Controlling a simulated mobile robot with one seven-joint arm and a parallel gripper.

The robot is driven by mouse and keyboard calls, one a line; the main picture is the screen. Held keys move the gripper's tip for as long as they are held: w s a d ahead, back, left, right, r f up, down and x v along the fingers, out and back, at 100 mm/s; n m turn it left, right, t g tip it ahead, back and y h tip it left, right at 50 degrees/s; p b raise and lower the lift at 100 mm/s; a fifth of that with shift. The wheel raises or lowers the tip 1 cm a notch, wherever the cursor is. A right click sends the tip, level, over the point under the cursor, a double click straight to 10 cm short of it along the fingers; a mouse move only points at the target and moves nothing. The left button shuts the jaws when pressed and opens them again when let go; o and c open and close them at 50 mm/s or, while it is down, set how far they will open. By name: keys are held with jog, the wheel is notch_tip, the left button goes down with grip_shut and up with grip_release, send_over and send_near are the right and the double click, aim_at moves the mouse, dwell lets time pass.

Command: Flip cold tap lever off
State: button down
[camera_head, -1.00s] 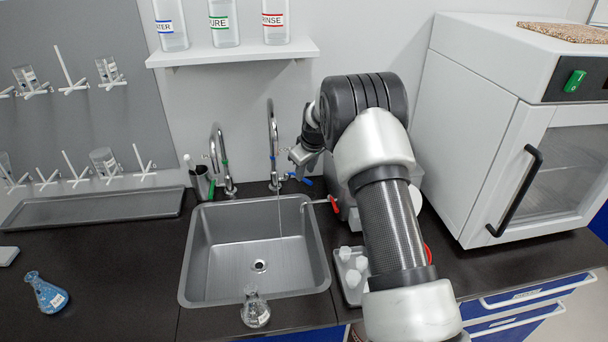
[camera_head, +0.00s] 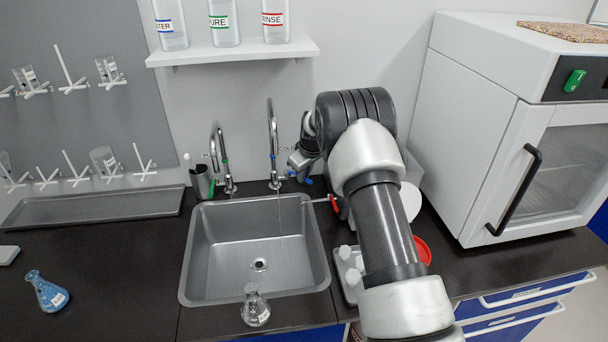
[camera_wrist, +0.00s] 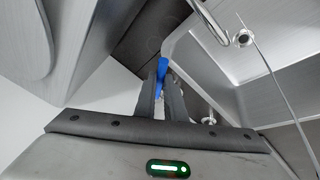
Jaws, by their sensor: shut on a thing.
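The cold tap (camera_head: 272,140) is a tall chrome gooseneck behind the sink's right half, with a blue lever (camera_head: 308,181) at its base. A thin stream of water appears to run from its spout into the sink, and the wrist view shows a thin line below the spout (camera_wrist: 243,38). My gripper (camera_head: 296,168) is at the tap's base, right at the lever. In the wrist view the blue lever (camera_wrist: 161,66) lies between the fingertips of my gripper (camera_wrist: 160,85), which are shut on it. The fingers hide part of the lever.
The steel sink (camera_head: 205,270) lies in front. A second tap (camera_head: 222,155) with a green lever stands left of it. A red lever (camera_head: 334,204) is close to the right of the sink. A flask (camera_head: 255,308) stands at the front edge. A white oven (camera_head: 465,120) stands right.

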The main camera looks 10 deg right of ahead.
jog(key=a+m, duration=0.1)
jog(key=s+a+m+h+b, duration=0.1)
jog(key=shift+m, duration=0.4)
jog(key=c, duration=1.8)
grip_release()
jog(key=shift+r, duration=0.1)
jog(key=s, duration=0.4)
jog(key=s+b, duration=0.1)
jog(key=s, duration=0.3)
jog(key=s+a+r+b, duration=0.1)
jog(key=s, duration=0.3)
jog(key=shift+s+a, duration=0.1)
jog(key=shift+s, duration=0.1)
